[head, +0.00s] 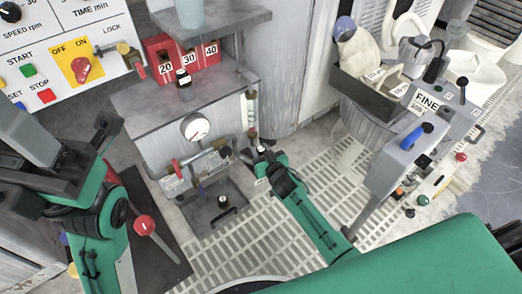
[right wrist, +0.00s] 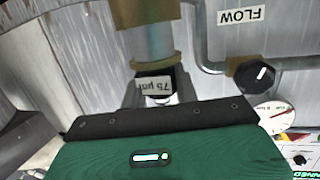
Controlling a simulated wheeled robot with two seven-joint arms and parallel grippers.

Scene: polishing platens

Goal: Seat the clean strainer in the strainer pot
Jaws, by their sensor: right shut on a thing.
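My right gripper (head: 247,156) is at the right side of the grey cabinet, close to an upright clear tube with brass ends (head: 251,112). In the right wrist view, it (right wrist: 157,98) is shut on a small dark part with a white "75 µm" tag, the strainer (right wrist: 154,85). The strainer is in line with a brass-collared grey cylinder (right wrist: 150,42), which looks like the strainer pot. The fingers and collar hide whether the two touch. My left arm is at the left of the head view; its gripper (head: 35,150) shows a dark, grey end with unclear jaws.
The grey cabinet carries a gauge (head: 195,127), pipework and red boxes (head: 188,58) marked 20, 30 and 40. A "FLOW" label (right wrist: 241,16) and black knob (right wrist: 258,76) are beside the cylinder. Grated floor (head: 250,235) is open in front.

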